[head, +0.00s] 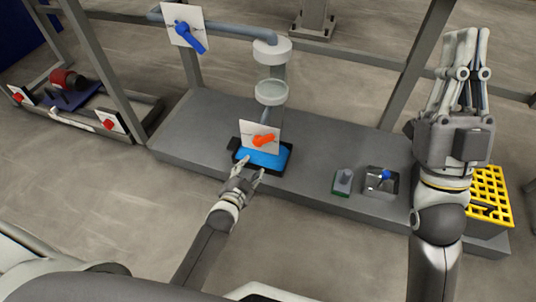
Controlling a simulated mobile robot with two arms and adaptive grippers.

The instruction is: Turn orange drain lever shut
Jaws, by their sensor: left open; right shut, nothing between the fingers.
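The orange drain lever (263,140) sits on a white square plate (250,131) in the middle of the head view. It lies close to level, tilted slightly up to the right. The plate stands below a column with a clear cup, above a black tray with blue inside (270,157). My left gripper (250,171) is open and empty, just in front of the tray and below the lever, apart from the lever. My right gripper (466,40) is shut and empty, raised at the right with its fingers pointing up.
A blue lever (190,37) is on a white plate at upper left. On the grey bench (190,130) stand a small green-based part (343,182) and a metal box with a blue knob (381,181). A yellow grid crate (491,192) is at right. Frame posts rise behind.

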